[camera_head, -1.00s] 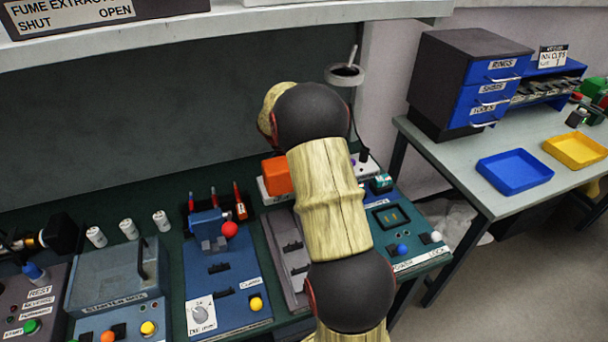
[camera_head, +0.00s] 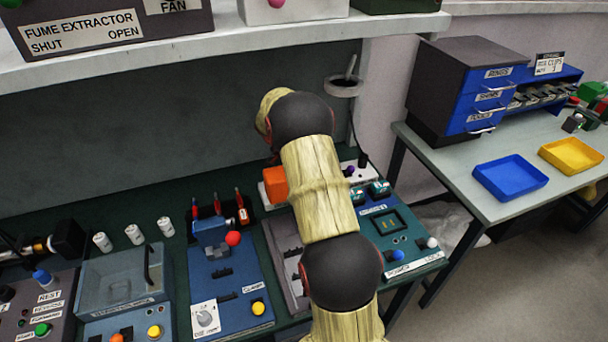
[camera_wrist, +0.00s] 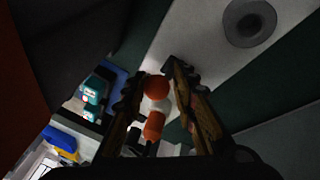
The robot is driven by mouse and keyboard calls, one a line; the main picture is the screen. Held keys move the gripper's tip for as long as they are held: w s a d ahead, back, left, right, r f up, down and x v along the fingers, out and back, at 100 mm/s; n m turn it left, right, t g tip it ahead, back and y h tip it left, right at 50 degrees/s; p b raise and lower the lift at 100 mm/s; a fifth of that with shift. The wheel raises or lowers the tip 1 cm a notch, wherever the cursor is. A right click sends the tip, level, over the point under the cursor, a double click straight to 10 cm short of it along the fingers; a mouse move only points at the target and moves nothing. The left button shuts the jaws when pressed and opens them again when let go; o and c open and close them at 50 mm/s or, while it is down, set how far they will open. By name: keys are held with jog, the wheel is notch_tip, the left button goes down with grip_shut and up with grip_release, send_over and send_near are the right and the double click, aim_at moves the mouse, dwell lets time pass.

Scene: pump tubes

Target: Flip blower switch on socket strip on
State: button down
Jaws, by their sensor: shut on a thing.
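The socket strip (camera_head: 349,182) is a pale strip at the back of the bench, with a purple knob (camera_head: 348,171) on its right part. My arm hides its middle. In the wrist view a pale grey surface (camera_wrist: 205,38), which looks like the strip, runs up to the right. My gripper (camera_wrist: 155,76) has its fingers on either side of an orange ball (camera_wrist: 157,87) and appears closed on it. White and orange parts lie just below the ball. I cannot read which switch is the blower's. In the head view my gripper is hidden behind my arm.
An orange block (camera_head: 274,187) stands left of my arm. A lamp-like stand (camera_head: 343,86) rises behind. Two teal-topped pieces (camera_head: 378,188) and a panel (camera_head: 390,222) lie to the right. A shelf (camera_head: 230,42) overhangs the bench.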

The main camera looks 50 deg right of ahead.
jog(key=p, duration=0.1)
jog(key=g+y+p, duration=0.1)
jog(key=p, duration=0.1)
jog(key=shift+w+d+r+g, duration=0.15)
jog(key=shift+w+d+g, duration=0.15)
jog(key=shift+w, duration=0.1)
jog(key=shift+w+d+n+g+y+p, duration=0.1)
jog(key=shift+w+n+g+y+p, duration=0.25)
jog(key=shift+g+p, duration=0.65)
jog(key=shift+w+d+f+n+g+y+p, duration=0.15)
jog(key=shift+w+f+n+g+y+p, duration=0.15)
jog(key=shift+g, duration=0.3)
jog(key=shift+w+d+f+n+g+y+p, duration=0.2)
jog(key=shift+g+y, duration=0.15)
jog(key=shift+g, duration=0.25)
jog(key=c, duration=1.8)
grip_release()
jog(key=shift+c, duration=0.2)
jog(key=o, duration=0.5)
jog(key=shift+w+d+r, duration=0.1)
jog(key=shift+r, duration=0.1)
jog(key=shift+c, duration=0.2)
jog(key=shift+r, duration=0.2)
